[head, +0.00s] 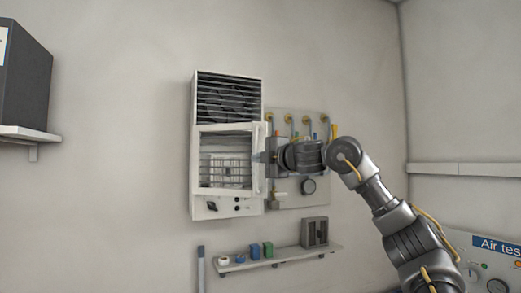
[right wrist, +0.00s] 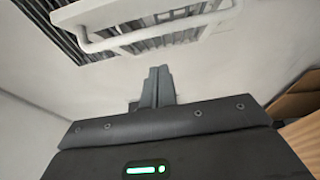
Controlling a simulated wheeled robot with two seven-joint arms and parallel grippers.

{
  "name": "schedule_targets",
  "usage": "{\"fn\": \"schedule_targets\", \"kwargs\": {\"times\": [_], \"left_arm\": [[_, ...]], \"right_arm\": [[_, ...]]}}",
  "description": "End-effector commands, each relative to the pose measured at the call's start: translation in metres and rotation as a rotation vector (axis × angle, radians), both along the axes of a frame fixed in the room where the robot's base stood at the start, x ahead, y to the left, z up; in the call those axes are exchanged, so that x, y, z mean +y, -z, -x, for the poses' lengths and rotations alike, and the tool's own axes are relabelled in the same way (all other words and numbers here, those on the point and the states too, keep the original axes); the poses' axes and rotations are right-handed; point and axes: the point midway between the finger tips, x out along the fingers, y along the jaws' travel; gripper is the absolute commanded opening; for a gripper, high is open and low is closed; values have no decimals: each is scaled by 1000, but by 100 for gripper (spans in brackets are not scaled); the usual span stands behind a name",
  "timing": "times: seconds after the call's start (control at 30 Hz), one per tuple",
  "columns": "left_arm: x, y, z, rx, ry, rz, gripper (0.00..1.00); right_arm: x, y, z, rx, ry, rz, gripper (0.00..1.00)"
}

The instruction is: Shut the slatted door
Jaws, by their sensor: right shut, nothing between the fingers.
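A white wall unit (head: 194,150) hangs on the back wall. Its upper part is covered by dark slats (head: 228,100). Below is a white-framed opening with a wire rack (head: 225,172) inside. A narrow pale panel (head: 259,165) stands at the right side of this opening, seen nearly edge-on; it looks like the door, swung open. My right gripper (head: 262,157) is at this panel; contact cannot be told. In the right wrist view its fingers (right wrist: 157,86) are together and empty, with a white rounded bar (right wrist: 150,36) and slats beyond them. My left gripper is not in view.
A panel with knobs and coloured fittings (head: 298,195) is on the wall right of the unit, partly behind my right arm. A small shelf (head: 285,257) with blocks is below. A shelf with a dark box (head: 25,80) is at far left.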

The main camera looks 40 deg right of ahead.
Motion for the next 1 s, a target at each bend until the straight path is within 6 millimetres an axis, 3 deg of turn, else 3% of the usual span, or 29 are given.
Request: {"fn": "schedule_targets", "kwargs": {"times": [0.03, 0.1, 0.3, 0.8, 1.0], "left_arm": [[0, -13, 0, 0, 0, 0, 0], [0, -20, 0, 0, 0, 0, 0], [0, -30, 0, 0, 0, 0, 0], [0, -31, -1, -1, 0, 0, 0], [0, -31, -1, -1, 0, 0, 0]], "right_arm": [[-7, -6, -6, 4, 3, -2, 0], [-15, -4, -13, 4, 3, -2, 0], [-27, -2, -24, 0, 1, -1, 0], [-31, 0, -27, 0, 0, -1, 0], [-44, 0, -32, 1, 2, -3, 0]]}}
